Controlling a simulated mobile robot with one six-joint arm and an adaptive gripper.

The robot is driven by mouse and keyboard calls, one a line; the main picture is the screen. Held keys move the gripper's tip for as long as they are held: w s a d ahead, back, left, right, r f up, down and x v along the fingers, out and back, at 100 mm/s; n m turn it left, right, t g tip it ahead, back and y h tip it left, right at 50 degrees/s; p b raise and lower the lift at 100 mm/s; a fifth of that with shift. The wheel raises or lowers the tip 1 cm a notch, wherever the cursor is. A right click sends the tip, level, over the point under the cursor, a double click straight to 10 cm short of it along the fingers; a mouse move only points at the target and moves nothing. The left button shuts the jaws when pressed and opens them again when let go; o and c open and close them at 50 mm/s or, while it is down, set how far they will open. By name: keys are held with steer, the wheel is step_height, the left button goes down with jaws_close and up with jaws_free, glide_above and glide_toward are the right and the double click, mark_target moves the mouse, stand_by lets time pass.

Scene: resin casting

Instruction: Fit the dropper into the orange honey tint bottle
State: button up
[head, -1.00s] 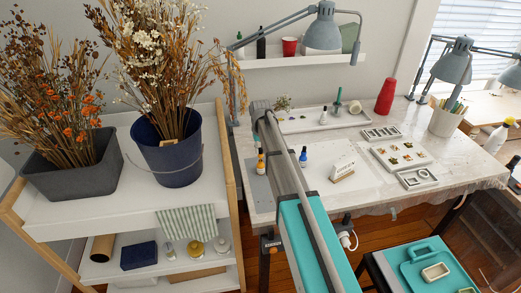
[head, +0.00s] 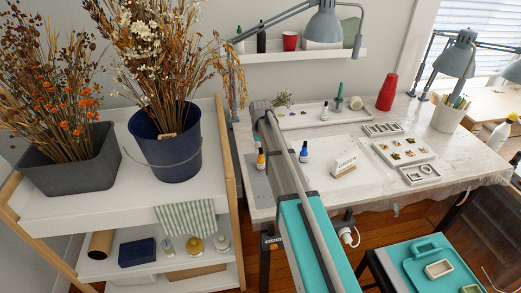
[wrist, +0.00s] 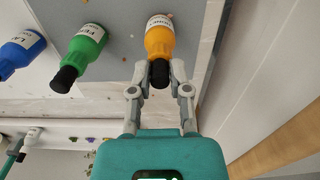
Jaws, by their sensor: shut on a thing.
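The orange honey tint bottle (wrist: 160,38) with a white label is in front of my gripper in the wrist view. It also shows beside my arm in the head view (head: 261,160). My gripper (wrist: 159,70) is shut on the black dropper (wrist: 159,74), with one fingertip on each side of its bulb. The dropper is in line with the bottle's neck and overlaps it in the picture. The glass part is not visible, and I cannot tell how deep it sits. The gripper is hidden behind my arm in the head view.
A green bottle (wrist: 84,48) and a blue bottle (wrist: 22,50), both black-capped, stand to the left in the wrist view. A white card (head: 344,164) and moulds (head: 403,152) lie farther right on the table (head: 375,190). A shelf cart (head: 60,215) stands left.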

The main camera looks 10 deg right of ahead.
steer(key=o, duration=0.7)
steer(key=shift+o, duration=0.2)
steer(key=shift+r, duration=0.1)
step_height(320, 180, up, 11)
steer(key=p, duration=1.1)
stand_by(0.4)
steer(key=s+f+b, duration=0.2)
steer(key=s, duration=1.2)
steer(key=s+a+f+b, duration=0.1)
steer(key=s+f+b, duration=0.2)
steer(key=s, duration=1.2)
steer(key=shift+f, duration=0.35)
